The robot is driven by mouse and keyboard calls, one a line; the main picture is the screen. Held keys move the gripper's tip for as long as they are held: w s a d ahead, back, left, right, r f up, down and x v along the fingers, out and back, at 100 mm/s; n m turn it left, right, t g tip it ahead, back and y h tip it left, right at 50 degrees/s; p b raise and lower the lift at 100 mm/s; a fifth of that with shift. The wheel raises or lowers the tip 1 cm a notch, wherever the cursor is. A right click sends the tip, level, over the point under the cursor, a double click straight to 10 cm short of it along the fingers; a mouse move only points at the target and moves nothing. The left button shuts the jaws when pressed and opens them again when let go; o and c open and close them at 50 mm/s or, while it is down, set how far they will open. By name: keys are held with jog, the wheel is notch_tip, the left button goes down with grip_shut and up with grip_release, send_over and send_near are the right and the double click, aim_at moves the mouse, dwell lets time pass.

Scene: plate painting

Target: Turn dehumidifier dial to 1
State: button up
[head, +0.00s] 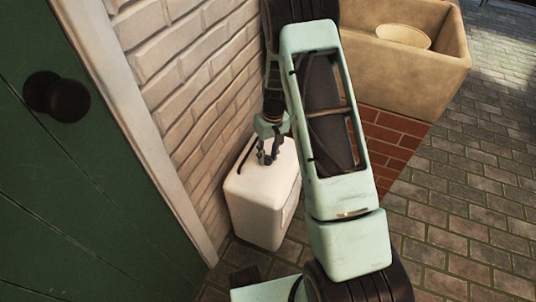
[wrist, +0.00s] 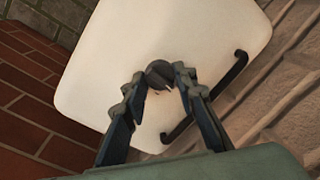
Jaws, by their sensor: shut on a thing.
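The dehumidifier (head: 258,205) is a white box standing on the floor against the brick wall. Its top (wrist: 110,60) fills much of the wrist view. The dial (wrist: 160,73) is a small dark round knob on that top, with a small light mark beside it. My gripper (wrist: 160,85) is over the top with its two fingers on either side of the dial, shut on it. In the head view my gripper (head: 268,158) reaches down onto the top, and the dial is hidden there. I cannot read any numbers around the dial.
A black handle (head: 245,155) runs along the wall side of the top. A green door (head: 80,190) with a dark knob stands at left. A stone trough (head: 400,60) holding a pale bowl (head: 403,37) is at upper right. Paved floor (head: 465,170) at right is clear.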

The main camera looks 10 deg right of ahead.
aim_at(271, 158)
jog(key=m+p, duration=0.1)
jog(key=m, duration=0.5)
jog(key=m+p, duration=0.1)
jog(key=m, duration=0.3)
jog(key=shift+s+m+t, duration=0.1)
jog(key=shift+m+t, duration=0.3)
jog(key=shift+p, duration=0.3)
jog(key=o, duration=1.2)
jog(key=shift+c, duration=0.2)
jog(key=shift+r, duration=0.1)
notch_tip(271, 158, up, 12)
jog(key=shift+s+d, duration=0.4)
jog(key=shift+d, duration=0.05)
